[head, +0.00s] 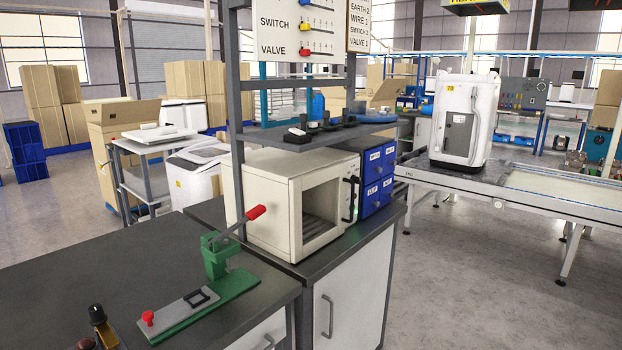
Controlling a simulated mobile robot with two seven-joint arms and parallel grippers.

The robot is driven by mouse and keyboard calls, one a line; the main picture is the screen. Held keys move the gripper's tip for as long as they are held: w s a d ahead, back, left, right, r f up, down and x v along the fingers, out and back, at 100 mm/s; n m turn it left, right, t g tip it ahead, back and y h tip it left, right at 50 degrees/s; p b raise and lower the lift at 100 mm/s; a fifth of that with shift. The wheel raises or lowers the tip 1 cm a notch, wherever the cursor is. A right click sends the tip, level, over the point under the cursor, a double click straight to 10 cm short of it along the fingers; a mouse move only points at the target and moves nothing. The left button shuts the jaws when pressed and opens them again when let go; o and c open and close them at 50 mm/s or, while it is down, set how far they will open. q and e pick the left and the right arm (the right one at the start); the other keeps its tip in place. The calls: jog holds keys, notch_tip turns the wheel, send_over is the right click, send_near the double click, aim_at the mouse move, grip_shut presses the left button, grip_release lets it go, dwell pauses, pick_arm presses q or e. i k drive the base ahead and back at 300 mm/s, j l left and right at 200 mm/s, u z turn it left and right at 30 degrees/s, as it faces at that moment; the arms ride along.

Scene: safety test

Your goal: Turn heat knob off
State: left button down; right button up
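A cream oven-like box (280,190) with a glass front stands on the dark workbench in the middle of the view. Its narrow control strip (346,200) is on the right of the door, next to a black handle (353,198). Small dark controls show on this strip, but they are too small and partly hidden to tell which is the heat knob or how it is turned. Neither of my grippers is in view.
A green lever press (219,262) with a red-tipped lever stands on the bench, left of the oven. A blue drawer unit (377,175) stands right of it. A shelf (320,136) with small items is above. Floor is clear (450,290) to the right.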

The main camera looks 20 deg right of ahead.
aim_at(356, 180)
jog(key=i+l+u, duration=0.15)
jog(key=l+u, duration=0.4)
jog(key=l, duration=0.3)
jog(key=i+l+u, duration=0.1)
jog(key=l, duration=0.35)
jog(key=i+l, duration=0.1)
jog(key=l, duration=0.35)
jog(key=u, duration=0.05)
